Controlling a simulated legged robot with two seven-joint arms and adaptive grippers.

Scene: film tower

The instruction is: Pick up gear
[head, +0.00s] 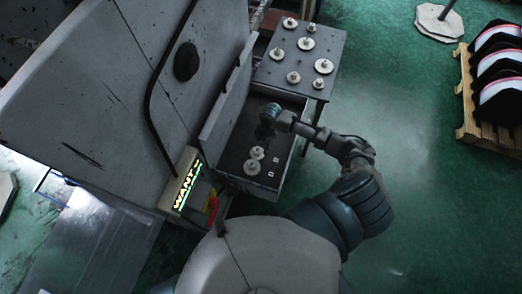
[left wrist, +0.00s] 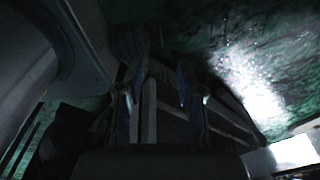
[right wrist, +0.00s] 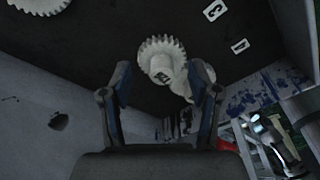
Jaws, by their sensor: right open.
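Two pale gears (head: 257,153) (head: 251,167) sit close together in a dark-floored open box (head: 228,160). My right gripper (head: 268,122) is over the box, above these gears in the picture. In the right wrist view a pale toothed gear (right wrist: 160,52) shows ahead, between the two spread fingers of the right gripper (right wrist: 160,78). The fingers look apart from it, and the gripper is empty. A second pale round part overlaps that gear, and another gear (right wrist: 38,4) shows at the top left. My left gripper (left wrist: 160,82) shows only in the left wrist view, fingers apart and empty.
A grey table (head: 272,73) behind the box holds several pale gears on its top. The box walls stand close around my right gripper. A large grey machine (head: 85,85) fills the left.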

